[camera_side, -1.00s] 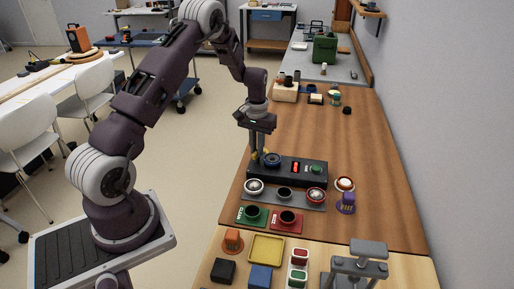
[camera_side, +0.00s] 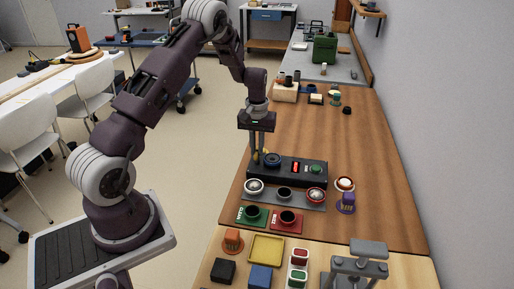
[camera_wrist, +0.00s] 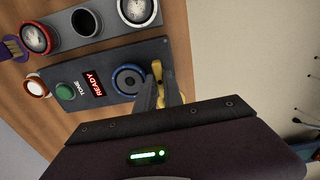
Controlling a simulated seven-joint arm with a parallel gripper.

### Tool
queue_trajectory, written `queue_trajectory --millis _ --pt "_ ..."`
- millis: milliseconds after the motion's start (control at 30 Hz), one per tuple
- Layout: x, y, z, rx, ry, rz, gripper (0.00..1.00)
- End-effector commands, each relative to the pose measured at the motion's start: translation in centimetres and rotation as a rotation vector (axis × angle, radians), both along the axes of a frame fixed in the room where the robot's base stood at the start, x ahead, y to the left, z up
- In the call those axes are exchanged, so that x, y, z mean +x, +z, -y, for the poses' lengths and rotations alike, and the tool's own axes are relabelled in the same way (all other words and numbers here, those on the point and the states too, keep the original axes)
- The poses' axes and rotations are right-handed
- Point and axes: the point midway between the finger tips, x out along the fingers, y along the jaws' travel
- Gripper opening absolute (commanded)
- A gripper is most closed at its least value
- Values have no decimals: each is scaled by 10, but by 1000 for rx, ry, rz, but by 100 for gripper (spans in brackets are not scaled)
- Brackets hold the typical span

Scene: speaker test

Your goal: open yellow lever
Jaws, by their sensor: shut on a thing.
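The dark test box (camera_side: 312,180) stands on the wooden bench. Its top has a blue-ringed dial (camera_wrist: 129,80), a red READY display (camera_wrist: 94,83) and a green button (camera_wrist: 65,92) marked TONE. The yellow lever (camera_wrist: 157,68) is at the box's end beside the dial. It also shows as a small yellow spot in the side view (camera_side: 266,151). My gripper (camera_wrist: 160,82) points down at this end of the box, its fingers shut on the yellow lever. The fingers hide part of the lever, so its exact angle is unclear.
A grey tray (camera_side: 269,199) with round gauges and a dark cup lies in front of the box. Green (camera_side: 241,221) and red (camera_side: 298,228) plates with cups sit nearer. A purple piece (camera_side: 346,203) stands to the right. The bench behind the box is mostly clear.

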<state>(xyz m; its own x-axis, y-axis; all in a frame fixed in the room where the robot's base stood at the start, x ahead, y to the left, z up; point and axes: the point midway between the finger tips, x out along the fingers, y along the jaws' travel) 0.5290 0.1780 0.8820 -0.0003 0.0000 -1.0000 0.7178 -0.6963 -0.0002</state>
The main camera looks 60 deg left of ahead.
Motion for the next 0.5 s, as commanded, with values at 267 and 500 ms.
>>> queue_trajectory --millis 267,500 --pt "1 1 0 0 1 1 34" --pt "0 3 0 0 0 1 34"
